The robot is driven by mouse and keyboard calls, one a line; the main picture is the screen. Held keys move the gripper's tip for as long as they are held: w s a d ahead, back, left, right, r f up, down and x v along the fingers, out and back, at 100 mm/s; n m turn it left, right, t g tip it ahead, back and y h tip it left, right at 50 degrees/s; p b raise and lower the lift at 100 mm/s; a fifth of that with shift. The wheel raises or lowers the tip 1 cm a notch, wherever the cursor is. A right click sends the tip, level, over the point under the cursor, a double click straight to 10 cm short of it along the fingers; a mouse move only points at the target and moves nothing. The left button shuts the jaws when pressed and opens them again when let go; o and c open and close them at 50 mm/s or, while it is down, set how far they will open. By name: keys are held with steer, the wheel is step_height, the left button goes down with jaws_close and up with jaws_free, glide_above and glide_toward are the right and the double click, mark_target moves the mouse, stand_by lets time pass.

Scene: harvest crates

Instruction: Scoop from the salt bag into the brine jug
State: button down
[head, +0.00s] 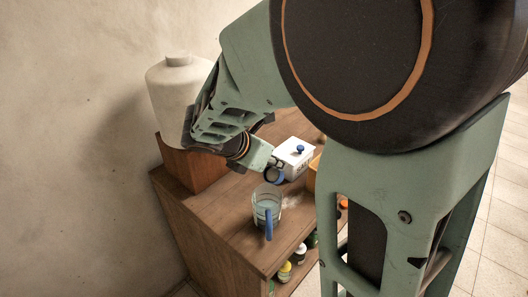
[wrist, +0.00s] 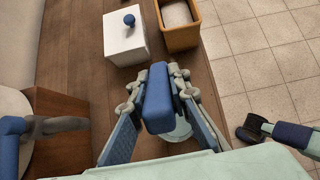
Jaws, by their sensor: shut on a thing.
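My gripper (head: 274,172) is above the wooden counter. It is shut on a blue handle (wrist: 157,98), which I take to be the scoop's. A pale rounded shape shows under the gripper in the wrist view; I cannot tell whether it is the scoop's bowl or the jug. The clear brine jug (head: 258,202), with a blue handle and some liquid, stands on the counter, nearer the head camera than my gripper. No salt bag is clearly seen. An open tan box (wrist: 183,41) with white contents stands beyond the gripper in the wrist view.
A white lidded box (wrist: 122,43) with a blue knob stands beside the tan box. A large white vessel (head: 168,90) stands on a wooden block (head: 190,166) at the left. Small bottles (head: 285,271) sit below the counter top. Tiled floor lies beyond the counter's edge.

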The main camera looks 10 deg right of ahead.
steer(key=shift+s+a+f+t+h+b, duration=0.25)
steer(key=shift+f+t+h+b, duration=0.2)
steer(key=shift+b, duration=1.05)
steer(key=shift+s+a+f+t+h+b, duration=0.1)
steer(key=shift+a+f+t+h+b, duration=0.35)
steer(key=shift+b, duration=1)
steer(key=shift+s+r+t+h+b, duration=0.25)
steer(key=shift+h+b, duration=0.35)
steer(key=shift+b, duration=0.6)
steer(key=shift+r, duration=0.15)
step_height(320, 180, up, 5)
steer(key=p, duration=0.4)
steer(key=shift+p, duration=0.4)
steer(key=w+r+n+t+y+p, duration=0.3)
steer(key=w+n+t+y+p, duration=0.1)
steer(key=p, duration=0.6)
steer(key=shift+w+a+n+t+y+p, duration=0.2)
steer(key=shift+w+n+t+y+p, duration=0.35)
steer(key=shift+n+y, duration=0.8)
steer(key=shift+w+r+n+h, duration=0.1)
steer(key=shift+n+h, duration=0.15)
